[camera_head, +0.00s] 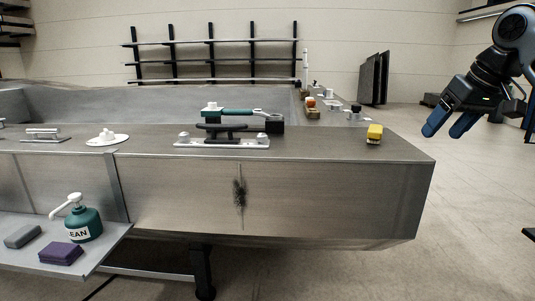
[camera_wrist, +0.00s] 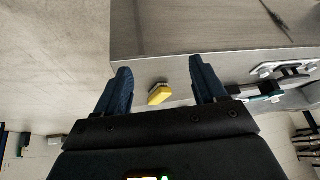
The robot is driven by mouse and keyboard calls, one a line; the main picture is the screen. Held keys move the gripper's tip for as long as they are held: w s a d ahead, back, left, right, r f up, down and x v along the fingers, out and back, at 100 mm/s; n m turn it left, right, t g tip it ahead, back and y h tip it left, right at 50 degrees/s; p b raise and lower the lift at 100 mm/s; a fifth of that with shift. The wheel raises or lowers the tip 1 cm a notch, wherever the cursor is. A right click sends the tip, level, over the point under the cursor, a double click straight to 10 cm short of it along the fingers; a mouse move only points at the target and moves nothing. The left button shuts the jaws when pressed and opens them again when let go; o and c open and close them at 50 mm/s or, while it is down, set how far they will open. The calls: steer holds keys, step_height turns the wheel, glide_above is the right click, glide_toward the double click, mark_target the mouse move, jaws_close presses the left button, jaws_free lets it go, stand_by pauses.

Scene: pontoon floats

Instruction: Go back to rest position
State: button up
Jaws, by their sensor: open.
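My gripper (camera_head: 450,124) is at the right of the head view, off the right end of the metal pontoon float (camera_head: 330,195), in the air. Its two blue fingers are apart with nothing between them. The wrist view also shows my gripper (camera_wrist: 160,82), its fingers spread wide.
A cleat (camera_head: 222,142) with a teal-handled tool (camera_head: 238,112) sits on the float top. Open floor (camera_head: 475,230) lies right of the float.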

steer(key=s+a+f+m+t+y, duration=0.1)
steer(key=a+f+t+y, duration=0.1)
steer(key=a+f, duration=0.7)
steer(key=a+f+t+y, duration=0.15)
steer(key=a+f, duration=0.45)
steer(key=f, duration=0.6)
steer(key=s+a+f+m+t, duration=0.2)
steer(key=s+a+f, duration=0.2)
steer(key=s+f, duration=0.3)
steer(key=s+a+f+m+t, duration=0.1)
steer(key=s+a+f+t, duration=0.1)
steer(key=s+a+f, duration=0.4)
steer(key=s+d+f+m+h, duration=0.1)
steer(key=s+d+f+h, duration=0.1)
steer(key=s, duration=1)
steer(key=s+d+f+h, duration=0.2)
steer(key=s, duration=1)
steer(key=s+d+r+n+t, duration=0.1)
steer(key=s+d+r, duration=0.1)
steer(key=s+r, duration=0.3)
steer(key=s+d+r+n+t+h, duration=0.1)
steer(key=s+r, duration=0.5)
steer(key=s, duration=0.7)
steer(key=shift+s+d+n, duration=0.3)
steer(key=shift+d+n, duration=0.3)
steer(key=shift+d, duration=0.3)
